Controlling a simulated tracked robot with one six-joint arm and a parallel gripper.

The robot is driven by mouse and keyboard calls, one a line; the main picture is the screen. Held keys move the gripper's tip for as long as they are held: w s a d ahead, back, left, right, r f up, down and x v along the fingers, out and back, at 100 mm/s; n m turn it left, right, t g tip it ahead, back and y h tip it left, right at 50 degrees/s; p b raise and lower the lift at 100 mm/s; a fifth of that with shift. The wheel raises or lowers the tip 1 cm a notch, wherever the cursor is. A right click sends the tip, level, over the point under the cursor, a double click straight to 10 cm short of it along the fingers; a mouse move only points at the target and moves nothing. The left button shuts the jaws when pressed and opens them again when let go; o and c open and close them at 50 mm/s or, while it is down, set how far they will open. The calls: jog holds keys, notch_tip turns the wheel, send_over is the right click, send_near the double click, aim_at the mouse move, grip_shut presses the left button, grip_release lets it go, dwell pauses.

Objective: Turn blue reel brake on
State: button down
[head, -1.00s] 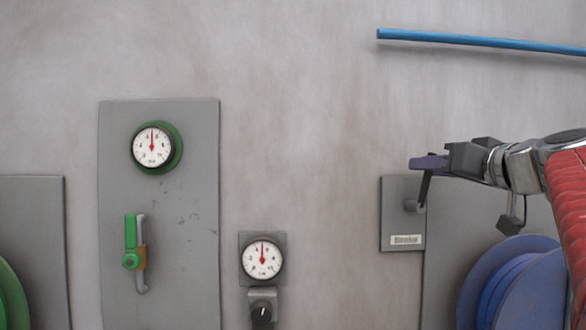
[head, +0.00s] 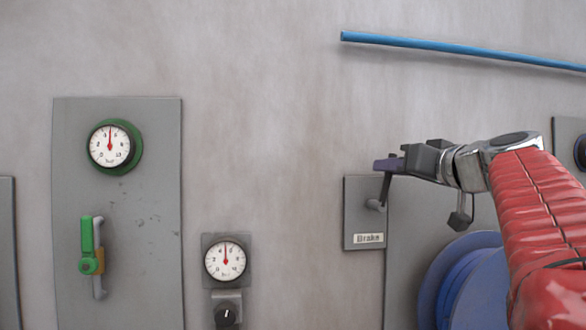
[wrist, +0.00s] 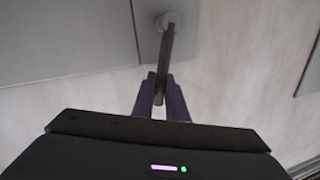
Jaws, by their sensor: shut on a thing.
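The brake lever (head: 384,188) is a dark bar on a small grey plate (head: 358,220) labelled "Brake". It points up from its round pivot, leaning slightly right. My gripper (head: 386,165) is shut on the lever's upper end. In the wrist view the lever (wrist: 166,45) runs from its pale pivot down between the two purple fingertips (wrist: 160,92). The blue reel (head: 432,285) is below and right of the plate, partly hidden by my red arm.
A blue pipe (head: 450,47) runs along the wall above my arm. To the left are a green-handled valve (head: 87,240), a green-rimmed gauge (head: 112,147), and a second gauge (head: 225,260) above a black knob (head: 228,315). Bare wall lies between these panels and the brake plate.

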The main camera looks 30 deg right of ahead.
dwell(0.3)
jog(key=shift+s+d+f+m+t, duration=0.15)
jog(key=shift+d+f+m, duration=0.1)
jog(key=shift+d+m, duration=0.5)
jog(key=shift+s+d+f+m+t, duration=0.15)
jog(key=shift+d+f+m, duration=0.2)
jog(key=shift+m, duration=0.7)
jog(key=shift+r, duration=0.1)
jog(key=c, duration=1.8)
grip_release()
jog(key=shift+o, duration=0.2)
jog(key=shift+s, duration=0.15)
jog(key=s+a, duration=0.1)
jog(key=s, duration=1.2)
jog(key=shift+s+f, duration=0.25)
jog(key=shift+f, duration=0.2)
jog(key=shift+a, duration=0.1)
